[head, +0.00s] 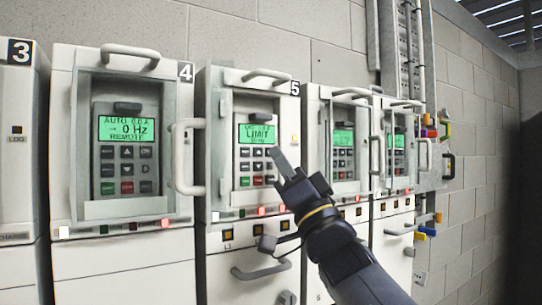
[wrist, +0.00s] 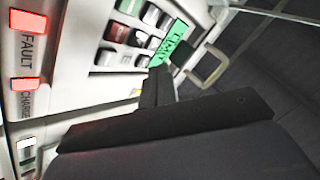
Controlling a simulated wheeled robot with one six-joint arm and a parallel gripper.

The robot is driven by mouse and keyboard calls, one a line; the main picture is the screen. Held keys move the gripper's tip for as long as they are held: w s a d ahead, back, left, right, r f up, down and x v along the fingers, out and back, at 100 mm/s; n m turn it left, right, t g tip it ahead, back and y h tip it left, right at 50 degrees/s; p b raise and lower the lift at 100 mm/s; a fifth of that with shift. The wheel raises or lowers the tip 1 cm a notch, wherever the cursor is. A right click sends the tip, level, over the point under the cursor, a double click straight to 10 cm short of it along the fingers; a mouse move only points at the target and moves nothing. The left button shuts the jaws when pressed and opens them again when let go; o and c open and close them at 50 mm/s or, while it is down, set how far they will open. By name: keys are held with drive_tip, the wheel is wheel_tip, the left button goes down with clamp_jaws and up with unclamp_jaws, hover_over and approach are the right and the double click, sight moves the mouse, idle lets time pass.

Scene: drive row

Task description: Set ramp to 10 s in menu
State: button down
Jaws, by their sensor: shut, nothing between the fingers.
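My gripper (head: 281,162) is shut and empty, in front of the right side of the keypad on drive 5. It also shows in the wrist view (wrist: 158,75), close to the keys. Drive 5's green display (head: 257,133) reads "LIMIT" on its large line; the smaller lines are too blurred to read. Its keypad (head: 245,166) has grey keys with a green and a red key in the bottom row. In the wrist view the display (wrist: 172,45) and keys (wrist: 117,33) appear tilted. I cannot tell whether a fingertip touches a key.
Drive 4 (head: 125,127) at left shows "AUTO 0.0 A, 0 Hz, REMOTE". A protruding cover handle (head: 185,157) stands between drives 4 and 5. More drives with lit displays (head: 343,139) are at right. Coloured padlocks (head: 444,130) hang on the wall beyond.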

sight(258, 157)
drive_tip(key=shift+s+a+f+b, duration=0.3)
drive_tip(key=shift+a+f+b, duration=0.15)
drive_tip(key=shift+f+b, duration=0.15)
drive_tip(key=shift+s+a+f+b, duration=0.3)
drive_tip(key=shift+a+f+b, duration=0.1)
drive_tip(key=shift+f+b, duration=0.2)
drive_tip(key=shift+r, duration=0.15)
drive_tip(key=shift+w+a, duration=0.25)
drive_tip(key=shift+w, duration=0.15)
drive_tip(key=shift+w+a+p, duration=0.2)
drive_tip(key=shift+w+p, duration=0.1)
drive_tip(key=shift+s+d, duration=0.1)
drive_tip(key=shift+s, duration=0.05)
drive_tip(key=shift+s+d, duration=0.35)
drive_tip(key=shift+s, duration=0.2)
